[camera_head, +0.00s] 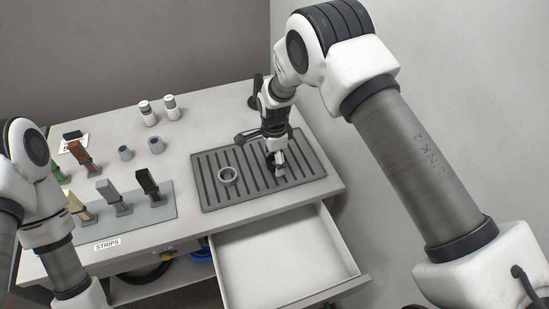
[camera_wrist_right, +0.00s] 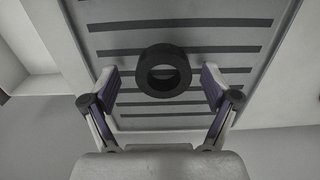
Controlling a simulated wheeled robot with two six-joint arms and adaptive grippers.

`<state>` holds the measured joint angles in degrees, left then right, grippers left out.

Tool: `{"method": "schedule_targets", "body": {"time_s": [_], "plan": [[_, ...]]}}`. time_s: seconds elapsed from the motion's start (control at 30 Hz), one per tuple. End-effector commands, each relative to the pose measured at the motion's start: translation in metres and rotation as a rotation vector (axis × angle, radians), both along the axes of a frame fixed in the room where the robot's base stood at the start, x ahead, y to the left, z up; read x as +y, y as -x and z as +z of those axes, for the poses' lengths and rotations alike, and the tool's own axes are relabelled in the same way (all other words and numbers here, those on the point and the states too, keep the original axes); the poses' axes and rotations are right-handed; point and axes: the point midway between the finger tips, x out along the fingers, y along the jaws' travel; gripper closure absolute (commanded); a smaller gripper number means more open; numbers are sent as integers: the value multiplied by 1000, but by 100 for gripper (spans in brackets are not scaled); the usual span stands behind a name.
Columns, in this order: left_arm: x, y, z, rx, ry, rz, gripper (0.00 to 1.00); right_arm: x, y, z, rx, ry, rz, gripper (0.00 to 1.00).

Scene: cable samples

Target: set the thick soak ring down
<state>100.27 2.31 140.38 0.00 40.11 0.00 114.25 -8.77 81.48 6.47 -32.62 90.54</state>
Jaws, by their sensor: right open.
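In the right wrist view a thick dark ring (camera_wrist_right: 163,90) lies over the slatted tray, between the spread fingers of my right gripper (camera_wrist_right: 160,76). There is a gap on each side, so neither finger touches it. In the head view my right gripper (camera_head: 277,168) points down low over the right half of the slatted tray (camera_head: 205,192), and I cannot make out the dark ring there. A lighter grey ring (camera_head: 228,183) lies flat on the tray to its left. My left arm shows at the left edge, but its gripper is out of view.
An open, empty drawer (camera_head: 285,258) juts out below the tray. Left of the tray, several strip samples (camera_head: 148,185) stand on a grey mat (camera_head: 165,212). Two small grey cups (camera_head: 156,145) and two white jars (camera_head: 148,114) stand behind. A wall rises at the right.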

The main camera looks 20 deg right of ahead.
Motion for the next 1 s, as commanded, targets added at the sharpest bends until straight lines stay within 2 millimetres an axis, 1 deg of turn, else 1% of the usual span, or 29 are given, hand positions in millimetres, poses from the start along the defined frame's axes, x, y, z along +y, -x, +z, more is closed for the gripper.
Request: {"method": "schedule_targets", "body": {"time_s": [0.07,0.17,0.27,0.4,0.5,0.6,0.7,0.77,0.93,1.0], "plan": [[0,0,-2,0,0,0,17,0,0,3,-1,0,0,13],[0,0,-9,0,0,-1,17,0,-1,16,-4,1,0,13],[0,0,-18,0,0,0,17,0,-1,39,-5,1,1,13],[0,0,-30,0,0,0,17,0,-1,76,-7,0,0,13],[0,0,-35,0,0,0,17,0,0,98,-4,0,0,13],[0,0,-37,0,0,0,17,0,0,113,-3,0,0,13],[0,0,-37,0,0,0,17,0,0,120,0,0,0,13],[0,0,-37,0,0,0,17,0,1,121,0,0,0,13],[0,0,-36,0,0,0,17,0,1,121,0,0,1,13],[0,0,-33,0,0,0,17,-2,3,115,3,0,18,13]]}}
